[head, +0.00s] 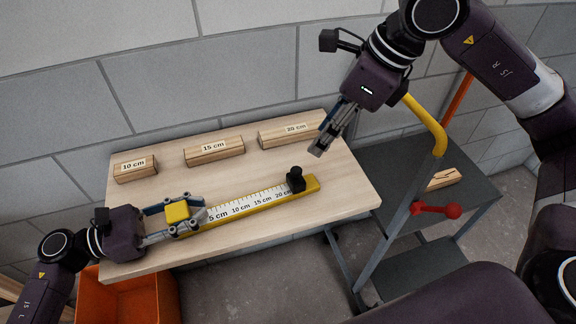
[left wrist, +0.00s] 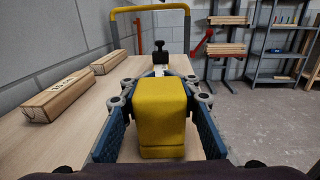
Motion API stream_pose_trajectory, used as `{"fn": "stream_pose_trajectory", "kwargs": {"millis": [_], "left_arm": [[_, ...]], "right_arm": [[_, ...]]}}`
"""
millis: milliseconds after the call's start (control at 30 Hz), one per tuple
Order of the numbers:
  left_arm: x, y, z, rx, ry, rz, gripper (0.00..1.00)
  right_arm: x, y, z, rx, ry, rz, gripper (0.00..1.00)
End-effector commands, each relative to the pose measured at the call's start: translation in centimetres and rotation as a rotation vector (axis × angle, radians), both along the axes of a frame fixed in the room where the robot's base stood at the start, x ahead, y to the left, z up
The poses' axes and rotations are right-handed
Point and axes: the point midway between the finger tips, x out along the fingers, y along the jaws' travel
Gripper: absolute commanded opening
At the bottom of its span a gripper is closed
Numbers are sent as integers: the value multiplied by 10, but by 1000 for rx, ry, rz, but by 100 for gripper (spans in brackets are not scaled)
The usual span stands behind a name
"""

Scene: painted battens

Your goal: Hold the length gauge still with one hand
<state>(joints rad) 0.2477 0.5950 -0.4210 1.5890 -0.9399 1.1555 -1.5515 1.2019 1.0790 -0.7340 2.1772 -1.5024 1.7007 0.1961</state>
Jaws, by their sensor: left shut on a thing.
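The length gauge (head: 253,203) lies on the wooden table, a yellow bar with a white scale marked 5 to 20 cm. A yellow block is at its left end and a black clamp-like stop (head: 296,180) near its right end. My left gripper (head: 184,213) is shut on the yellow block of the gauge; in the left wrist view the block (left wrist: 162,110) sits between the two fingers. My right gripper (head: 322,142) hangs above the table's back right part, apart from the gauge; its finger opening is unclear from this side.
Wooden battens labelled 10 cm (head: 135,170), 15 cm (head: 214,151) and 20 cm (head: 288,134) lie along the table's back. An orange bin (head: 130,298) stands below the front left edge. A dark cart (head: 468,188) with a yellow handle stands at the right.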

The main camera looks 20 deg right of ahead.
Motion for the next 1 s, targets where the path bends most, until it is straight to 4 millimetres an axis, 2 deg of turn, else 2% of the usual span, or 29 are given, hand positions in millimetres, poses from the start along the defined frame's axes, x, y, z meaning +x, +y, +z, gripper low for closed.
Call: {"fn": "stream_pose_trajectory", "kwargs": {"millis": [533, 733, 1000], "left_arm": [[0, 0, 0, 1, 0, 0, 0], [0, 0, 0, 1, 0, 0, 0], [0, 0, 0, 1, 0, 0, 0]], "right_arm": [[24, 28, -89, 1, 3, 0, 35], [28, 33, -104, 1, 1, 1, 35], [29, 33, -107, 1, -1, 0, 35]]}}
